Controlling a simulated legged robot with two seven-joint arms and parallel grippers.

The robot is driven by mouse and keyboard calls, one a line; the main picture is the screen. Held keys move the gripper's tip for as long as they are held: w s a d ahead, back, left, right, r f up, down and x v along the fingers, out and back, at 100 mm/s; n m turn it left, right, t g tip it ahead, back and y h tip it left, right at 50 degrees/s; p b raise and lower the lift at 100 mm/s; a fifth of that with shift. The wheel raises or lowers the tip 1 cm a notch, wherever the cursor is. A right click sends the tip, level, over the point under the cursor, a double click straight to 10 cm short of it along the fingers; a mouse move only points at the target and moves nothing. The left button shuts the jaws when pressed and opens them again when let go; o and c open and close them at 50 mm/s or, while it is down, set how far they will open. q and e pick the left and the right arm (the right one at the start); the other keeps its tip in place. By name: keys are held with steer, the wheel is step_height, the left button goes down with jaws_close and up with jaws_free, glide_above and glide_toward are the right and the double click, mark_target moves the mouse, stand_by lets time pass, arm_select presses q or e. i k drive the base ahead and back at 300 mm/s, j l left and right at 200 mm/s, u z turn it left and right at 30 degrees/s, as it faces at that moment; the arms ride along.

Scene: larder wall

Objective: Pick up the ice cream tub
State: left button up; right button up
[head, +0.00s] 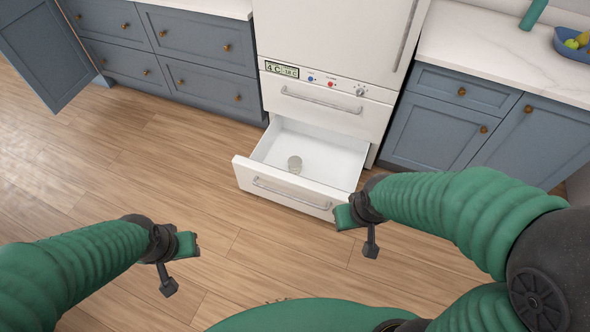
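My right gripper (356,236) is open and empty, in front of the drawer's right front corner in the picture. My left gripper (183,268) is open and empty over the floor, left of the drawer and nearer to me.
The white fridge (335,40) has another, closed drawer (322,108) above the open one. Blue cabinets (195,60) flank it, with one door (45,45) swung open at far left. A fruit bowl (572,42) and a green object (533,14) are on the right counter. The wooden floor is clear.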

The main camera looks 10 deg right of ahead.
mark_target(294, 162)
steer(key=i+j+z, duration=0.2)
steer(key=i, duration=0.45)
steer(key=i+j+z, duration=0.2)
steer(key=i+j, duration=0.3)
steer(key=i+j+z, duration=0.15)
steer(key=i+j, duration=0.35)
steer(key=i, duration=0.15)
